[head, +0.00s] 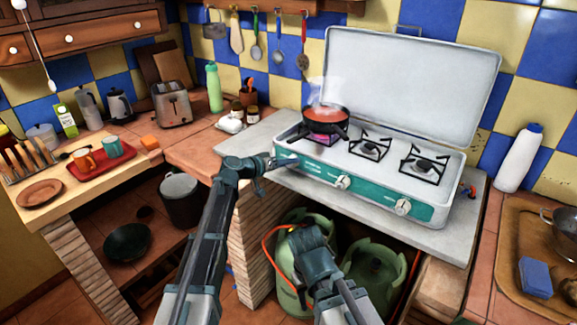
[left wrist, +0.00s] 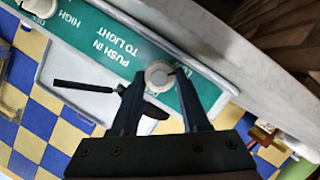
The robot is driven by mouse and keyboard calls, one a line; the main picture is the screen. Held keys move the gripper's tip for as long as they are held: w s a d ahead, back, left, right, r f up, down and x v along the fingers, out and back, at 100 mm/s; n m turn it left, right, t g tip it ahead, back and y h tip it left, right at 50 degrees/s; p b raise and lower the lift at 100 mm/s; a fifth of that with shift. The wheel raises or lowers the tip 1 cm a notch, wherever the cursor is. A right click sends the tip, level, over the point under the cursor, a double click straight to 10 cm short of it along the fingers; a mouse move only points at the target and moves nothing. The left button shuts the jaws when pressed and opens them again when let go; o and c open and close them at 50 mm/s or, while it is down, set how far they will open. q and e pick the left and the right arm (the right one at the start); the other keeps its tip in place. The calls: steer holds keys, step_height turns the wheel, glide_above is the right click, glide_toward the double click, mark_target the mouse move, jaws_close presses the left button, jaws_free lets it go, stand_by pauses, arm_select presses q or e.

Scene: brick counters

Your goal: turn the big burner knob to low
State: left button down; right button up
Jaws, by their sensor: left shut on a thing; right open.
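The white gas stove (head: 375,175) has a teal front panel with knobs. My left gripper (head: 287,161) is at the left end of this panel, over the knob there. In the left wrist view its two fingers close around a round pale knob (left wrist: 158,75), touching its sides. Beside it the panel reads "PUSH IN TO LIGHT" and "HIGH"; a dark mark shows on the knob's edge. The middle knob (head: 343,181) and right knob (head: 403,206) are free. My right gripper (head: 297,232) is low in front of the counter, its fingers barely visible, open and empty.
The two other burners are empty. Green gas bottles (head: 373,268) stand under the counter. A white bottle (head: 519,158) and a blue sponge (head: 535,277) are at right.

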arm_select(q)
steer(key=shift+f+n+g+h+b, duration=0.25)
steer(key=shift+n+h+b, duration=0.55)
steer(key=shift+n, duration=0.5)
steer(key=shift+r, duration=0.1)
steer(key=shift+c, duration=2)
jaws_free()
steer(key=shift+a, duration=0.1)
steer(key=shift+r, duration=0.1)
steer(key=p+v, duration=0.2)
steer(key=v, duration=1.1)
steer(key=shift+s+a+p, duration=0.2)
steer(key=shift+a+p, duration=0.1)
steer(key=shift+a, duration=0.05)
